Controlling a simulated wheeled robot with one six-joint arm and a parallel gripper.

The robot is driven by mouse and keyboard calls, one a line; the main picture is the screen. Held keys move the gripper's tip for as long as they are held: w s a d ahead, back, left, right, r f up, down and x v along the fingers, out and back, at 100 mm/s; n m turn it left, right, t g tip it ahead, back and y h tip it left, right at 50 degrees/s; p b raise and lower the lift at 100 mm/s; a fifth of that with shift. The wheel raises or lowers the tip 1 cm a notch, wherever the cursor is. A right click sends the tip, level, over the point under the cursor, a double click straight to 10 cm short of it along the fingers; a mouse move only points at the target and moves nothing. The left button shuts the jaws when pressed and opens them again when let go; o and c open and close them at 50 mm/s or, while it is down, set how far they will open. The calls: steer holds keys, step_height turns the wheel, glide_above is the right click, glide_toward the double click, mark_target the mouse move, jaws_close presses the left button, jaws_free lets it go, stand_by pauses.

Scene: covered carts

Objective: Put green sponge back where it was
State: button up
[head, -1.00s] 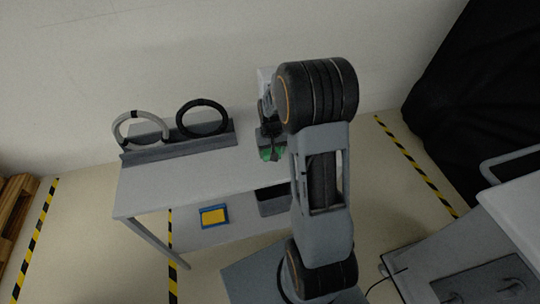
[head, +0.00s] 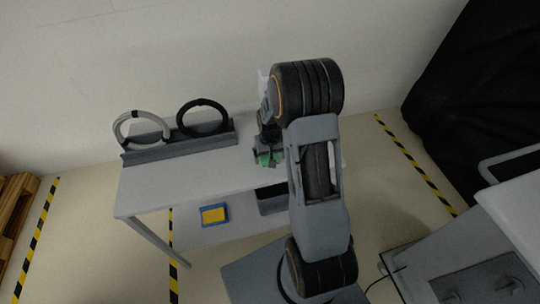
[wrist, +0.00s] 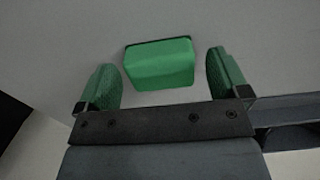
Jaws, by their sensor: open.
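The green sponge (wrist: 160,65) is a block lying on a pale grey surface in the wrist view. A thin dark edge shows along its far and left sides; I cannot tell whether it is shadow or a mark. My gripper (wrist: 164,78) has green pads and is open, with one finger to each side of the sponge and a visible gap on both sides. In the head view my gripper (head: 268,158) is over the right part of the grey table (head: 190,178). There I cannot tell sponge from green fingers, and my arm hides the table's right end.
A rack (head: 180,147) at the table's back left holds a grey ring (head: 120,128) and a black ring (head: 181,116). A blue and yellow item (head: 214,215) and a dark bin (head: 271,203) are on the lower shelf. The table's left front is clear.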

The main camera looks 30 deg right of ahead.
step_height(320, 180, up, 12)
steer(key=s+a+r+t, duration=0.1)
steer(key=s+a+r, duration=0.1)
steer(key=s, duration=0.3)
steer(key=s+a+r+n+t, duration=0.1)
steer(key=s+a+r, duration=0.2)
steer(key=s+a, duration=0.1)
steer(key=s+a+r+n+t, duration=0.1)
steer(key=s+a+r+t, duration=0.1)
steer(key=s, duration=0.4)
steer(key=shift+s+a+r+b, duration=0.45)
steer(key=shift+a+r, duration=0.2)
steer(key=shift+a, duration=0.1)
steer(key=shift+w, duration=0.1)
stand_by(0.4)
